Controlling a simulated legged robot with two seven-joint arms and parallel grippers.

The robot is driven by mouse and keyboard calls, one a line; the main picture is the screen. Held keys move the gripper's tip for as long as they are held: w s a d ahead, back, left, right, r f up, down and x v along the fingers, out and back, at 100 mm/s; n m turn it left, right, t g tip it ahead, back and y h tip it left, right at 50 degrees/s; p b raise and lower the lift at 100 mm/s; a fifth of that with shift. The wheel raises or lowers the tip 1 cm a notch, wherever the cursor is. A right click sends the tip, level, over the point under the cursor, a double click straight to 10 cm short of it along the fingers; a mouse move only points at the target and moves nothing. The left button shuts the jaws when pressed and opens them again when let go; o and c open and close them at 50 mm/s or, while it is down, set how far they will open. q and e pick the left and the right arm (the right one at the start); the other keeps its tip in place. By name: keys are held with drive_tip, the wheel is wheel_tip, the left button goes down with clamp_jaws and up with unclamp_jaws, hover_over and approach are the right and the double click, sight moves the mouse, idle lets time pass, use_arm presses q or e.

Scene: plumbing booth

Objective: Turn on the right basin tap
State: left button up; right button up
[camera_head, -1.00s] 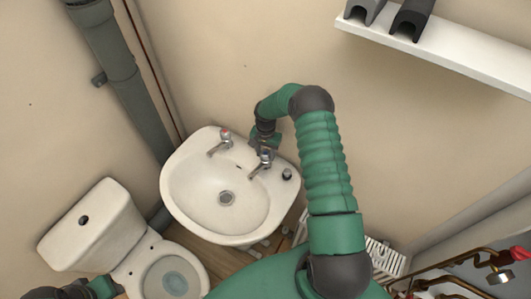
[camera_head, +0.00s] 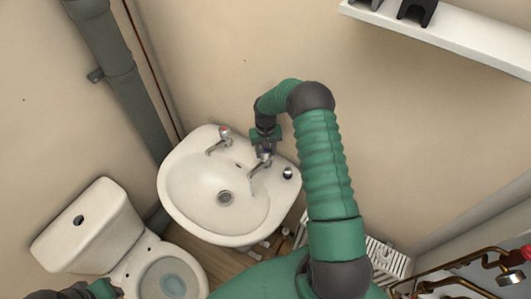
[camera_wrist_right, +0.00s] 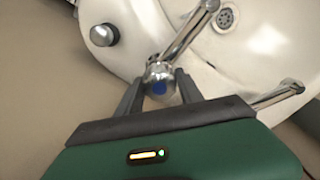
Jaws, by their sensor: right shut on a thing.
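The right basin tap (camera_head: 258,168) is chrome and stands on the back right rim of the white basin (camera_head: 180,205). In the right wrist view the tap's round head (camera_wrist_right: 160,77) carries a blue dot, and its spout reaches over the bowl. My right gripper (camera_head: 265,148) comes from the wall side. Its dark fingers (camera_wrist_right: 158,88) lie on both sides of the tap head and are shut on it. My left gripper (camera_head: 102,288) is only partly in view at the bottom left edge, and its jaws cannot be made out.
The left tap (camera_head: 219,142), with a red mark, stands on the same rim. A toilet (camera_head: 100,235) is left of the basin. A white shelf (camera_head: 450,45) is at upper right, copper pipes (camera_head: 460,268) at lower right.

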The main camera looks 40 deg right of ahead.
drive_tip(key=n+b, duration=0.1)
drive_tip(key=n, duration=0.2)
drive_tip(key=shift+n, duration=0.3)
drive_tip(key=n, duration=0.4)
drive_tip(key=shift+n+b, duration=0.3)
drive_tip(key=shift+b, duration=0.1)
drive_tip(key=n, duration=0.4)
drive_tip(key=shift+r, duration=0.1)
drive_tip(key=shift+d+r+n, duration=0.1)
drive_tip(key=shift+n, duration=1.8)
drive_tip(key=shift+w, duration=0.1)
drive_tip(key=o, duration=1)
drive_tip(key=shift+o, duration=1.9)
